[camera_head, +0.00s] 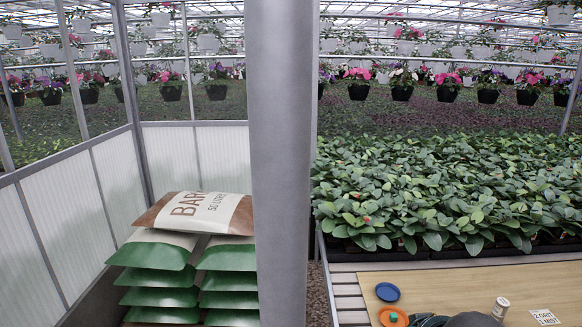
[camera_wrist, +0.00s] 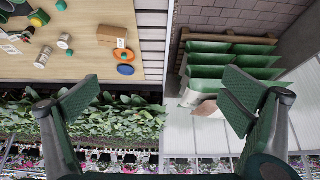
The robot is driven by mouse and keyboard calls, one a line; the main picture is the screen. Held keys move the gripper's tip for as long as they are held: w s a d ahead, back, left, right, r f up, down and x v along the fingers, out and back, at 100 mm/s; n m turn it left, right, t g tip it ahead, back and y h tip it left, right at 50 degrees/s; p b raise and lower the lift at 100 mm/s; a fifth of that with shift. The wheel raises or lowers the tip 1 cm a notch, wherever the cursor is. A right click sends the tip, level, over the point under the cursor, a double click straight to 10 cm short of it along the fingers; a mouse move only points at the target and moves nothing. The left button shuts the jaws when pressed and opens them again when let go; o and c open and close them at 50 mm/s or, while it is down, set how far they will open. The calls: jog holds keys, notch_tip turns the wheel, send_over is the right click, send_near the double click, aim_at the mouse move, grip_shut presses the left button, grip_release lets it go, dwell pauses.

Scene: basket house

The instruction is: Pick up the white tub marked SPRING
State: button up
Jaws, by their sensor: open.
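In the wrist view two pale cylinders, one nearer (camera_wrist: 43,58) and one smaller (camera_wrist: 64,41), stand on the table at the upper left; I cannot tell which is marked SPRING. My gripper (camera_wrist: 160,98) is open and empty in the wrist view, its fingers wide apart. It is clear of the tabletop things, which lie beyond its left finger.
The table (camera_head: 460,282) bears a blue dish (camera_head: 387,292), an orange dish (camera_head: 393,317) and a printed card (camera_head: 545,317). The wrist view also shows a brown box (camera_wrist: 112,37). Stacked bark bags (camera_head: 200,213) stand at left by white panels. Leafy plants (camera_head: 440,190) fill the bench behind.

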jog(key=shift+c, duration=0.2)
jog(key=c, duration=1)
jog(key=shift+c, duration=0.2)
jog(key=shift+d, duration=0.1)
